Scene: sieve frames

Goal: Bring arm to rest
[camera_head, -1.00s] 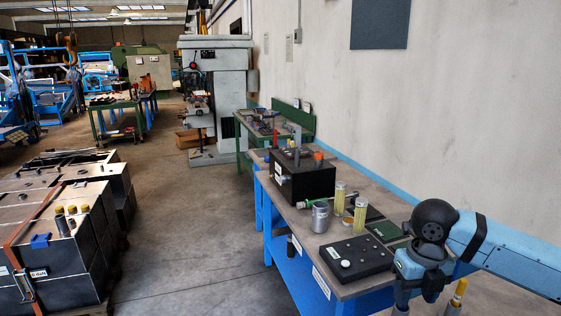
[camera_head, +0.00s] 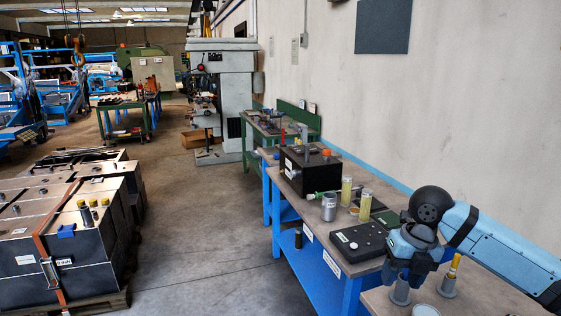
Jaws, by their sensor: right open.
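My right arm comes in from the right edge, light blue with a black wrist joint. Its right gripper (camera_head: 408,276) points down over the near end of the workbenches and is open. A grey cup-like piece (camera_head: 400,292) stands just below the gripper; whether they touch cannot be told. Right of it, a second grey holder (camera_head: 447,286) has a yellow-topped stick upright in it. My left gripper is not in view.
Beyond the gripper, a bench carries a black panel with knobs (camera_head: 362,243), a metal can (camera_head: 328,207), yellowish cylinders (camera_head: 346,190) and a black box (camera_head: 308,172). A wall borders the right. Black strapped crates (camera_head: 80,255) stand left; the floor (camera_head: 215,240) between is clear.

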